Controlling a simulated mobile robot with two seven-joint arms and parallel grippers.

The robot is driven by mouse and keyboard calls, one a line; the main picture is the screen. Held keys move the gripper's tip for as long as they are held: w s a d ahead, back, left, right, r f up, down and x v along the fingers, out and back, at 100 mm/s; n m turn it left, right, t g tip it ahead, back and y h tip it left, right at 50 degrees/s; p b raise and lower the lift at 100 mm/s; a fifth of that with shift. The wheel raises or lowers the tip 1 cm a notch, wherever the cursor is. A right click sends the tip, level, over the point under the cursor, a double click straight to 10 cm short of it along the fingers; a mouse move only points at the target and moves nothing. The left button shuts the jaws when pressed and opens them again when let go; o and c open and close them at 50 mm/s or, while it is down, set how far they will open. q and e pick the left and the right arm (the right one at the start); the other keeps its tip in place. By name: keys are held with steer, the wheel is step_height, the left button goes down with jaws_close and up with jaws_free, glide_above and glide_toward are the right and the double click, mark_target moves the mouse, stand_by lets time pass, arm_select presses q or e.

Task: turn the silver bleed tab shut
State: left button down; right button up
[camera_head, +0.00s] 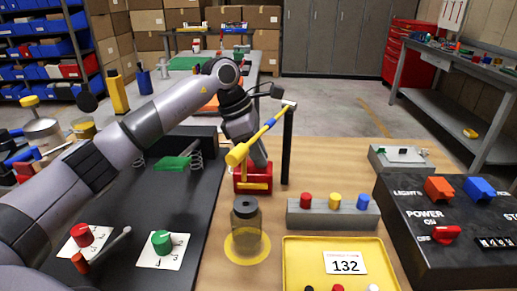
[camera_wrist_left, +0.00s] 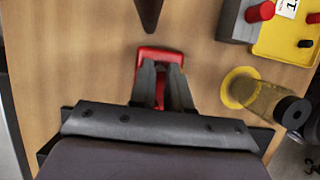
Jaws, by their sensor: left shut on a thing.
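My left gripper (camera_head: 257,160) reaches down past the black post to a small red block (camera_head: 242,184) with a yellow bar, on the wooden table. In the left wrist view its fingers (camera_wrist_left: 161,90) are shut on this red piece (camera_wrist_left: 160,54). I cannot pick out the silver bleed tab for certain. A grey box (camera_head: 378,158) at the right has a pale top with small fittings too small to make out. A silver lever (camera_head: 113,243) lies on the black panel at the left. My right gripper is not in view.
A yellow-headed hammer-like tool (camera_head: 237,155) with a blue part slants by the black post (camera_head: 287,150). A dark jar (camera_head: 246,222) stands on a yellow disc. A button block (camera_head: 328,219), yellow tray (camera_head: 292,258) and black switch panel (camera_head: 430,245) crowd the right.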

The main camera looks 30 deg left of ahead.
arm_select(q)
steer(key=c, duration=1.1)
jaws_free()
steer(key=shift+v, duration=3.6)
steer(key=shift+r, duration=0.1)
